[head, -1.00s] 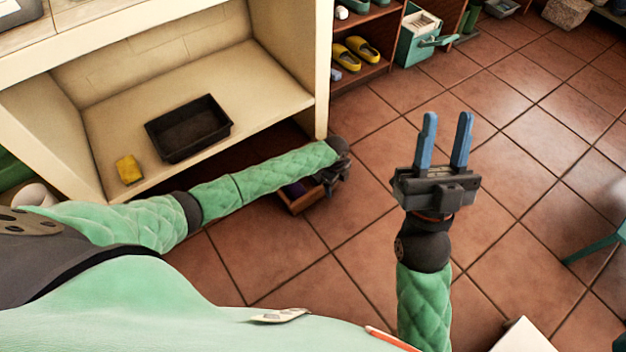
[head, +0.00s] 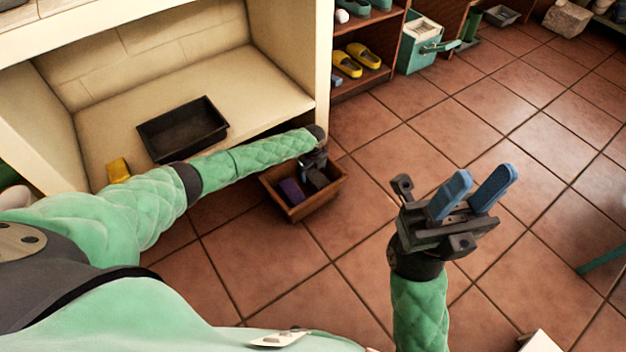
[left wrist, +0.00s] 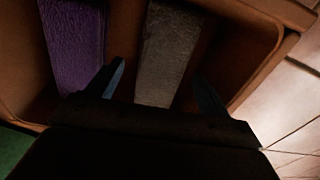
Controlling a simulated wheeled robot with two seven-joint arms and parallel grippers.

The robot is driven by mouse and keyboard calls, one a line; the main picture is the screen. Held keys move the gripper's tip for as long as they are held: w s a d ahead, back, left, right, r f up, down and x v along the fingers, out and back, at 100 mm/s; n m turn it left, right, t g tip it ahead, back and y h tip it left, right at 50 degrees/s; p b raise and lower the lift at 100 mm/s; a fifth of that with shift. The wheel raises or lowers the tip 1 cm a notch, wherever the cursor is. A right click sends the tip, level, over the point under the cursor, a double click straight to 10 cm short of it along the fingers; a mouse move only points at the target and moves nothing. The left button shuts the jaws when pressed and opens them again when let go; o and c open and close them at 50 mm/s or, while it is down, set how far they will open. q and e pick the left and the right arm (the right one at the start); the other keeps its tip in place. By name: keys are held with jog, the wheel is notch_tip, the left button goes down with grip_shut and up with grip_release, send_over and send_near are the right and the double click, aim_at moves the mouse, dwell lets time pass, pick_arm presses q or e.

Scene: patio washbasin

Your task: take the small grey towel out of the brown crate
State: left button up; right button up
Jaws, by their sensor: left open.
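The brown crate (head: 312,206) stands on the tiled floor in front of the cabinet. It fills much of the left wrist view (left wrist: 265,40). The small grey towel (left wrist: 168,55) is inside it, long and narrow; in the head view my gripper and wrist partly hide that spot. A purple towel (head: 291,190) lies to its left, also in the left wrist view (left wrist: 72,45). My left gripper (left wrist: 160,85) is open, its fingers to either side of the grey towel's near end in the picture. Contact cannot be told. My right gripper (head: 482,180) is open and empty above the floor.
The cream cabinet (head: 323,90) rises behind my left forearm. A black tray (head: 183,128) and a yellow sponge (head: 118,170) are on its shelf. Yellow shoes (head: 347,63) sit on a rack at the back. The floor right of the crate is clear.

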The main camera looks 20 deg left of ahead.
aim_at(313, 175)
pick_arm(q)
notch_tip(313, 175, down, 4)
jog(key=shift+f+b, duration=0.1)
jog(key=shift+b, duration=0.6)
jog(key=c, duration=1.2)
jog(key=shift+o, duration=0.2)
